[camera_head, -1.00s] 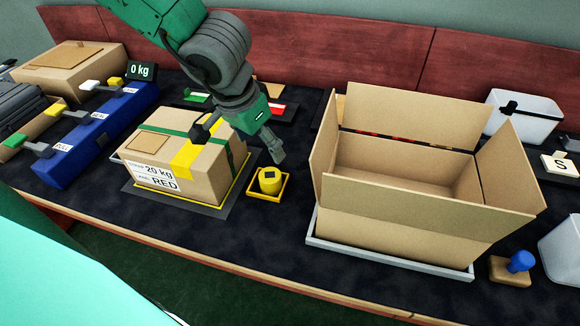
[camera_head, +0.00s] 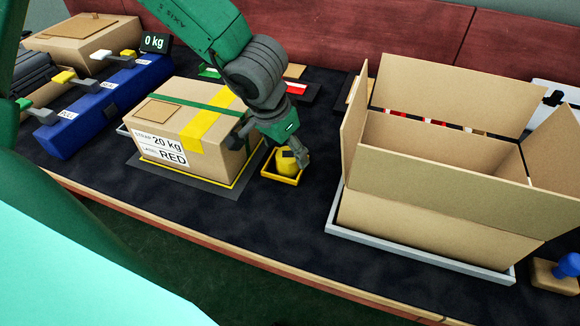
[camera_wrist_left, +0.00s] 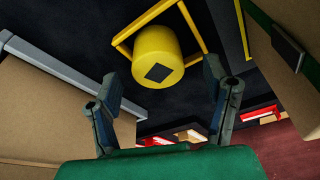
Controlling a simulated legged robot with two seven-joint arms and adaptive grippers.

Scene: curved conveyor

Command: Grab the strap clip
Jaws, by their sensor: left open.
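A yellow cylinder (camera_head: 286,162) with a dark square on its top sits in a small yellow-rimmed tray (camera_head: 268,176); I take it as the likely strap clip, but cannot be sure. It also shows in the left wrist view (camera_wrist_left: 150,50), just beyond the fingertips. My left gripper (camera_head: 273,152) is open above and around the cylinder's area, with one finger by the box and the other by the cylinder. In the left wrist view the gripper (camera_wrist_left: 160,98) has nothing between its fingers. My right gripper is out of view.
A strapped cardboard box (camera_head: 165,125) labelled 20 kg RED stands close left of the gripper. A large open box (camera_head: 430,190) stands on a grey tray to the right. A blue scale-like unit (camera_head: 95,125) is at the left. Dark table is clear in front of the small tray.

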